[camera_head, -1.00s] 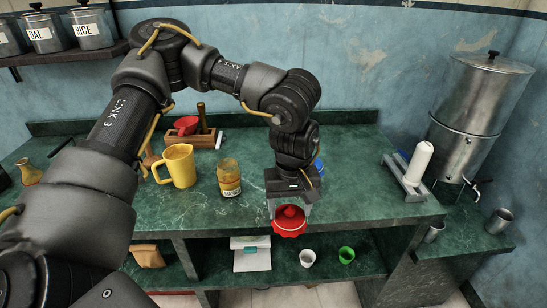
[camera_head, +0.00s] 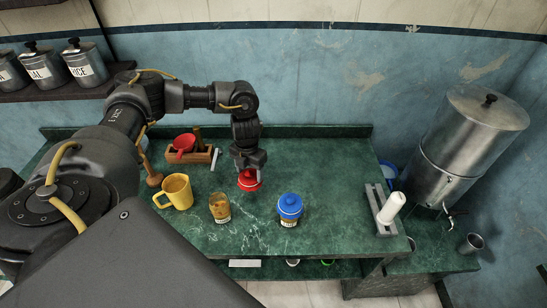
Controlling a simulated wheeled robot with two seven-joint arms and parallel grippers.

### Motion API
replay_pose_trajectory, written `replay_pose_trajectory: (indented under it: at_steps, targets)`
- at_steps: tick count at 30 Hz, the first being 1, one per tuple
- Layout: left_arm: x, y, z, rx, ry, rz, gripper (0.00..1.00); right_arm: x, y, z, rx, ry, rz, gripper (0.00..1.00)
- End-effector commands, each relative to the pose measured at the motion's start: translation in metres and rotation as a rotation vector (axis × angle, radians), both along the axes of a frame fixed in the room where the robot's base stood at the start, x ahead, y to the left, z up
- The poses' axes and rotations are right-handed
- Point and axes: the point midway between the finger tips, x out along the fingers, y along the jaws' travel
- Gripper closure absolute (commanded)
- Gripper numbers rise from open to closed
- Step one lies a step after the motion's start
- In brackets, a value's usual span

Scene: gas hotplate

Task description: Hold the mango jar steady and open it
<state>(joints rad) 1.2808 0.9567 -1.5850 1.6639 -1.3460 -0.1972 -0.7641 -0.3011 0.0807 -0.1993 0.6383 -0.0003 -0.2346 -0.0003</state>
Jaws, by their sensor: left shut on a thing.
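The mango jar (camera_head: 220,208) stands upright on the green counter. It is yellow-brown with a white label, and its top is uncovered. My left gripper (camera_head: 247,170) points down behind and to the right of the jar, shut on a red lid (camera_head: 248,182). The lid is apart from the jar. I cannot tell whether its underside touches the counter. My right gripper is not in view.
A jar with a blue lid (camera_head: 290,209) stands right of the mango jar. A yellow mug (camera_head: 177,192) stands left of it. A wooden holder (camera_head: 192,153) with a red cup is behind.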

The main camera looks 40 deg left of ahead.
Motion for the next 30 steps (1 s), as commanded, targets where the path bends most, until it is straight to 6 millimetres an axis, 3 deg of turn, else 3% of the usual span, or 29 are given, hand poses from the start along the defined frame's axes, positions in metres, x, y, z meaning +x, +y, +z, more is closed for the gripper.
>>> replay_pose_trajectory:
  at_steps: [8,16,24,30]
  targets:
    - [-0.010,0.016,-0.006,0.000,0.002,0.115,0.64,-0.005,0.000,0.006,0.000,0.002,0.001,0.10]
    - [-0.012,0.018,-0.049,0.001,0.001,0.118,0.64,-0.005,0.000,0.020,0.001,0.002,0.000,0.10]
    - [-0.010,0.016,-0.063,-0.002,0.000,0.112,0.64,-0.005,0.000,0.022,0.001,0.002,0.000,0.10]
    - [-0.010,0.016,-0.091,0.000,0.002,0.111,0.64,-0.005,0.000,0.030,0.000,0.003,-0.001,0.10]
